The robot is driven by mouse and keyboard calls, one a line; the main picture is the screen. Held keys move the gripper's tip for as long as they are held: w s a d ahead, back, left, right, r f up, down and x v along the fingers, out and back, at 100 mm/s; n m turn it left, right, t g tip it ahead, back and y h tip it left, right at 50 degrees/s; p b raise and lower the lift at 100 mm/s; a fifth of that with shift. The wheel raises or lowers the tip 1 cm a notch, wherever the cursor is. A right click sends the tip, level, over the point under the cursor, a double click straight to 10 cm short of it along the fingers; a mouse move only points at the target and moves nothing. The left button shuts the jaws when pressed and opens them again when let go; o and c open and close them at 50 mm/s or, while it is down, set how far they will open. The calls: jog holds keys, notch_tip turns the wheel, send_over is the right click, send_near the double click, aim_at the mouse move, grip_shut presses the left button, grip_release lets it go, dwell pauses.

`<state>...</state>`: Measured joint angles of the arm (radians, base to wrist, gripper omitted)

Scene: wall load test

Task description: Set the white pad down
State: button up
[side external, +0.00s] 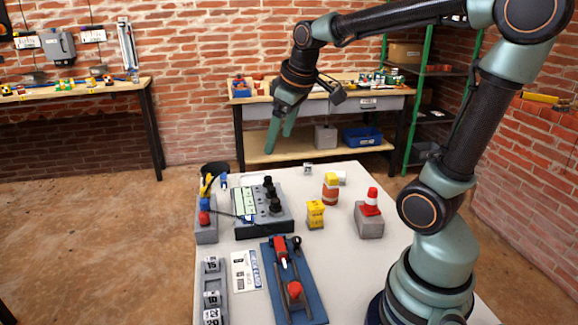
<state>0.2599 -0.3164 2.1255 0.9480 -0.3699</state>
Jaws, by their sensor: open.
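My gripper (280,142) hangs in the air above the far part of the white table (345,270), fingers pointing down. It is open, and I see nothing between its fingers. A small pale block (342,178) lies on the table behind the orange-and-white barrel, partly hidden by it; it may be the white pad, but I cannot tell for sure. A small grey-white cube (308,169) sits near the table's far edge, below and right of the fingertips.
The table also holds a grey control box (262,208), a yellow block (315,214), an orange-and-white barrel (330,189), a cone on a grey block (369,226), a blue-based fixture (292,280) and a numbered weight rack (212,290). Workbenches stand behind.

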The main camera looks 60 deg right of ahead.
jog(key=s+a+f+m+t+y, duration=0.1)
jog(key=s+a+f, duration=0.1)
jog(key=s+a, duration=0.4)
jog(key=a, duration=0.3)
jog(key=shift+s+a, duration=0.15)
jog(key=shift+s, duration=0.1)
dwell(0.8)
